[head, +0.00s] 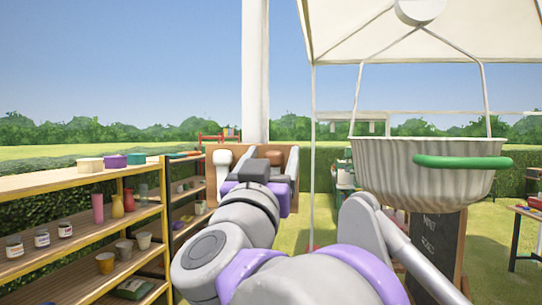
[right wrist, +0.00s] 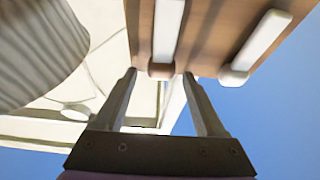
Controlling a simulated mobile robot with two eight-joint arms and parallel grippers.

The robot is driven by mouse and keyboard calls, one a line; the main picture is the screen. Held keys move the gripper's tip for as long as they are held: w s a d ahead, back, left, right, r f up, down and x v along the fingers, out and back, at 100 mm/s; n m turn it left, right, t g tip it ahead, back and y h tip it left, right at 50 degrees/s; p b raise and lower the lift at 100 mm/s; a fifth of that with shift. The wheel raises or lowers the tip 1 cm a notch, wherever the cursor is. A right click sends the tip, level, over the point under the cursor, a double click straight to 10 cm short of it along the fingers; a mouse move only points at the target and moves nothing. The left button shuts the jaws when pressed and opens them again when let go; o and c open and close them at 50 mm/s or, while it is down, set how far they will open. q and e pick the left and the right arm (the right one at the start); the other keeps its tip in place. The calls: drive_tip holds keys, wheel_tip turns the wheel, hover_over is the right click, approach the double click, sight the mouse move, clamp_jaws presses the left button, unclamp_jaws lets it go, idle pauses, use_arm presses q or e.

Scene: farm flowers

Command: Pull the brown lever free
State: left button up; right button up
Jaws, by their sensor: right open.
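A wooden panel (head: 240,150) with lever slots stands ahead of me, and it fills the top of the right wrist view (right wrist: 215,35). The brown lever (head: 275,157) shows just past my right gripper in the head view. In the right wrist view its brownish end (right wrist: 160,71) lies between the fingertips, below a pale strip on the panel. My right gripper (right wrist: 159,75) is open around that end, with a gap on each side. In the head view the right gripper (head: 254,171) hides part of the panel. My left gripper is not in view.
A ribbed basin (head: 425,175) with a green handle (head: 463,162) hangs at the right. Wooden shelves (head: 80,185) with jars and pots stand at the left. A white post (head: 255,70) rises behind the panel.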

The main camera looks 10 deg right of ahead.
drive_tip(key=shift+c, duration=0.3)
clamp_jaws()
idle(1.1)
